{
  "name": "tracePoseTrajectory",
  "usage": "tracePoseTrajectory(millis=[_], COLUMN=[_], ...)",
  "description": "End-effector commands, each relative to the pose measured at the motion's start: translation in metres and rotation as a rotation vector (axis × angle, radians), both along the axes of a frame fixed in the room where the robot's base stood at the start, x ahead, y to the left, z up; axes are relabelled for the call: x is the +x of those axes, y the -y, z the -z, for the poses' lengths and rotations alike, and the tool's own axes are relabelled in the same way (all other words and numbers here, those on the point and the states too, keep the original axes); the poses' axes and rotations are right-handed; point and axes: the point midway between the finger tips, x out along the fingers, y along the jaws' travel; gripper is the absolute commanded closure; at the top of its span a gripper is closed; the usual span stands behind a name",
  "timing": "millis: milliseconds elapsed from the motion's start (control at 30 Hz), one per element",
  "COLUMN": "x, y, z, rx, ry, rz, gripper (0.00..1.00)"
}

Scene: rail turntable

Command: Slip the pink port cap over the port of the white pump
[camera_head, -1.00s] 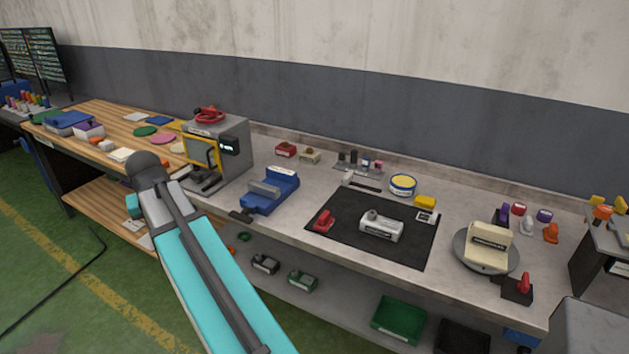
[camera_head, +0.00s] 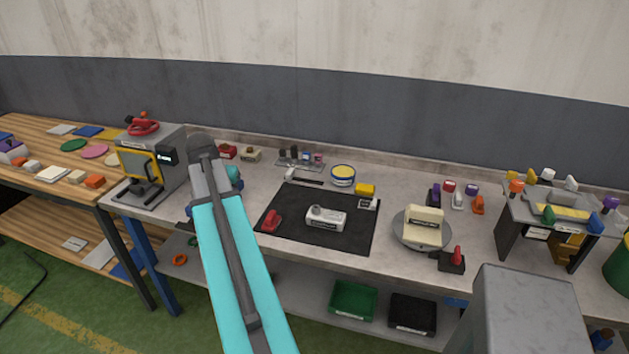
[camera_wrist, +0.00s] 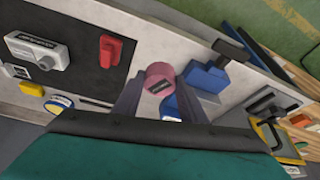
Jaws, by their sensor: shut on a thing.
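The white pump (camera_head: 326,218) lies on the black mat (camera_head: 353,239) on the bench, with a round raised port towards its left end. The pump also shows at the upper left of the wrist view (camera_wrist: 30,48). The pink port cap (camera_wrist: 159,76) is between the fingers of my gripper (camera_wrist: 157,88), which is shut on it. A dark label shows on the cap. The cap is apart from the pump, off the mat's edge and above the bench. In the head view my arm hides the gripper's fingers and the cap.
A red part (camera_head: 271,220) lies on the mat left of the pump. A blue vise (camera_wrist: 208,78) is close beside the cap in the wrist view. A yellow-topped tin (camera_head: 343,175) stands behind the mat. A round turntable (camera_head: 415,243) carries a cream block to the right.

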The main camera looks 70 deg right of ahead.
Motion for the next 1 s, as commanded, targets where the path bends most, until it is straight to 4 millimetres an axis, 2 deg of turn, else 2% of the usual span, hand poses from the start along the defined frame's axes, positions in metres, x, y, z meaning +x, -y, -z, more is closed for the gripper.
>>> tracePoseTrajectory(millis=[100, 300, 500, 700, 833, 1000], x=[-0.033, -0.089, -0.15, -0.205, -0.227, -0.238], y=[0.03, 0.072, 0.109, 0.135, 0.144, 0.148], z=[-0.004, -0.007, -0.01, -0.011, -0.011, -0.01], rx=[-0.001, -0.006, -0.011, -0.016, -0.02, -0.021], ry=[-0.001, 0.0, -0.001, 0.0, 0.0, -0.001], rz=[0.092, 0.24, 0.39, 0.519, 0.57, 0.596], gripper=[0.83, 0.83, 0.83, 0.83, 0.83, 0.83])
